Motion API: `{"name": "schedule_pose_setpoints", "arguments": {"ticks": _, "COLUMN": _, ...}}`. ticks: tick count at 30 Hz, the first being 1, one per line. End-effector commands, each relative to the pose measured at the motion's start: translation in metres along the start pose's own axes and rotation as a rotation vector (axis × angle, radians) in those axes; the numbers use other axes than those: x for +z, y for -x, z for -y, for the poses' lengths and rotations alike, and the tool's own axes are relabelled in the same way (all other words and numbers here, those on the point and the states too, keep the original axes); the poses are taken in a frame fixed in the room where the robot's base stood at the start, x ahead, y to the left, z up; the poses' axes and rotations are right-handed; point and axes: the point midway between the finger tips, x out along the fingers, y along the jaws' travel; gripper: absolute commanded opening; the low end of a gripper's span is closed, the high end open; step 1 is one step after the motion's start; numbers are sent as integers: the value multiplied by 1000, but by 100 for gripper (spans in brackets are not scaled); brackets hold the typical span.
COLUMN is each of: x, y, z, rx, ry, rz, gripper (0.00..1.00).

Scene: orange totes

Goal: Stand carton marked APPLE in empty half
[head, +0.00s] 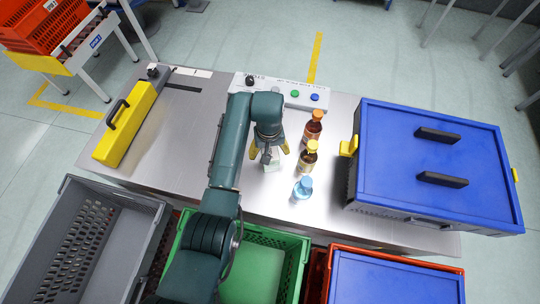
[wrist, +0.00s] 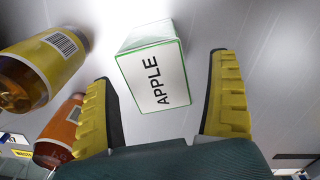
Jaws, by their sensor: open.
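The white carton with green edges and the word APPLE (wrist: 155,78) rests on the metal table in the wrist view. Its lettered face is towards the camera. In the head view only a small pale part of the carton (head: 273,167) shows under my gripper (head: 268,153). My gripper is open above the carton. In the wrist view its yellow fingers (wrist: 161,72) stand to either side, with gaps between them and the carton. A green crate (head: 305,249) is below the table's front edge, partly hidden by my arm. I cannot tell which container has an empty half.
Several bottles stand right of my gripper: brown (head: 313,127), yellow-capped (head: 307,158) and blue (head: 302,188). A blue-lidded box (head: 430,150) fills the table's right. A yellow handled case (head: 128,125) lies left. A grey crate (head: 150,199) and a red-rimmed blue-topped crate (head: 395,280) are in front.

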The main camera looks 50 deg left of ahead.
Motion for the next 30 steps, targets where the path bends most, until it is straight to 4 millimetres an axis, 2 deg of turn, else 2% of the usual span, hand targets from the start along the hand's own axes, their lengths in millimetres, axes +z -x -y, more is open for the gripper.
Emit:
{"name": "schedule_pose_setpoints", "arguments": {"ticks": 1, "x": 1, "y": -15, "z": -3, "rx": -1, "ry": -2, "rz": 2, "gripper": 90}}
{"name": "schedule_pose_setpoints", "arguments": {"ticks": 4, "x": 1, "y": -28, "z": -3, "rx": -1, "ry": -1, "rz": 1, "gripper": 90}}
{"name": "schedule_pose_setpoints", "arguments": {"ticks": 12, "x": 0, "y": -32, "z": -2, "rx": 0, "ry": 0, "rz": 0, "gripper": 90}}
{"name": "schedule_pose_setpoints", "arguments": {"ticks": 14, "x": 0, "y": -32, "z": -2, "rx": 0, "ry": 0, "rz": 0, "gripper": 82}}
{"name": "schedule_pose_setpoints", "arguments": {"ticks": 24, "x": 0, "y": -32, "z": -2, "rx": 0, "ry": 0, "rz": 0, "gripper": 17}}
{"name": "schedule_pose_setpoints", "arguments": {"ticks": 30, "x": 0, "y": -30, "z": -3, "rx": 1, "ry": 0, "rz": -2, "gripper": 17}}
